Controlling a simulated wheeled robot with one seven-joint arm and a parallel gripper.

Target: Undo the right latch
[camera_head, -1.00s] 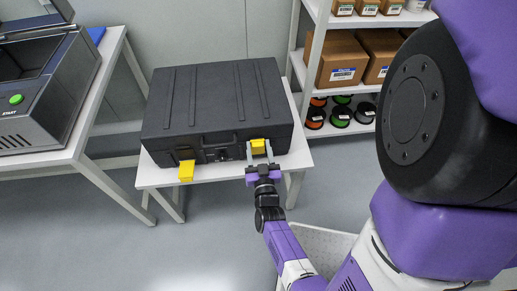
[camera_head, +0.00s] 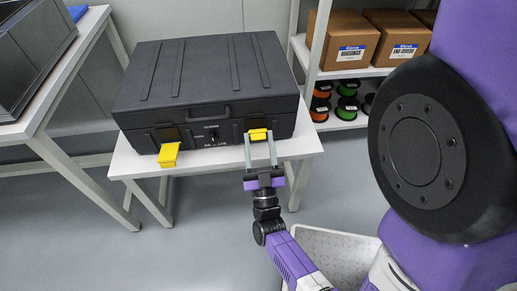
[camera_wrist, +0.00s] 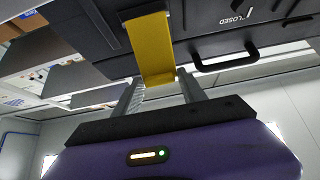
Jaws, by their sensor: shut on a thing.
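A black hard case (camera_head: 205,85) lies closed on a white table. The right latch (camera_head: 258,134) is a yellow tab on its front face, to the right of the handle. My gripper (camera_head: 260,137) is shut on the right latch, one finger on each side of it. The wrist view shows the yellow tab (camera_wrist: 152,45) reaching down between the fingertips (camera_wrist: 160,76), with its upper part against the case. The left latch (camera_head: 169,155) is a yellow tab that sticks out and down from the front face.
The white table (camera_head: 135,160) has a narrow bare strip in front of the case. A shelf with cardboard boxes (camera_head: 345,40) and spools (camera_head: 347,110) stands behind at the right. Another table (camera_head: 45,110) stands at the left.

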